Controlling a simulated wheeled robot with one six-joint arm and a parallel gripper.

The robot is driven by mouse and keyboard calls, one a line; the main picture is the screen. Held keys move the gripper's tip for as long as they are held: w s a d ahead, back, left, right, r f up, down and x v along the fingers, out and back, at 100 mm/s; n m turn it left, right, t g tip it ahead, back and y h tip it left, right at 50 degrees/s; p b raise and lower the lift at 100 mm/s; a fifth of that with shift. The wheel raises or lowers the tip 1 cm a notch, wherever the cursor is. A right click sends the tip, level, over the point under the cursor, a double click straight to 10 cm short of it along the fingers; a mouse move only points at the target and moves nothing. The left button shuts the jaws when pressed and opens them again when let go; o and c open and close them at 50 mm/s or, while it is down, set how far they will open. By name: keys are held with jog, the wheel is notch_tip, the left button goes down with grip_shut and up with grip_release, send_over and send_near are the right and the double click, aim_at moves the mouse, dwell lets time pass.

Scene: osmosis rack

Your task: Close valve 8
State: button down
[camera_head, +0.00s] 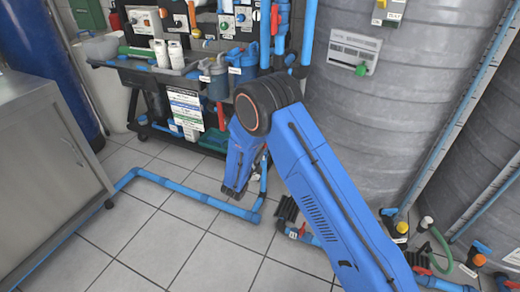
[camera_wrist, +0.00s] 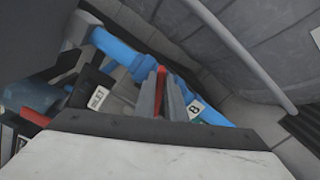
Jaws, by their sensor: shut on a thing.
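In the wrist view, my gripper (camera_wrist: 161,92) has its two grey fingers closed on both sides of a thin red valve handle (camera_wrist: 160,80). The handle sits at a blue pipe (camera_wrist: 122,52). A white tag with the number 8 (camera_wrist: 195,107) is just right of the fingers, so this is valve 8. Only a narrow strip of the handle shows between the fingers, and the valve body is mostly hidden. In the head view, my blue arm reaches down beside the rack and hides most of the grip area; I cannot make out the fingertips there.
A black rack (camera_head: 135,75) with bottles, pumps and pipes stands at the back left. Large grey tanks (camera_head: 385,120) fill the right. A blue pipe (camera_head: 190,193) runs along the tiled floor. A tag reading INLET (camera_wrist: 97,98) is left of the fingers. A metal cabinet (camera_head: 50,170) stands left.

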jog(key=m, duration=0.2)
jog(key=f+m, duration=0.1)
jog(key=m, duration=0.2)
jog(key=shift+s+d+m, duration=0.1)
jog(key=shift+d+m, duration=0.1)
jog(key=shift+m, duration=0.1)
jog(key=shift+f, duration=0.1)
dwell(0.4)
jog(key=c, duration=1.8)
grip_release()
jog(key=shift+s+a, duration=0.1)
jog(key=v, duration=1.7)
jog(key=shift+s, duration=0.1)
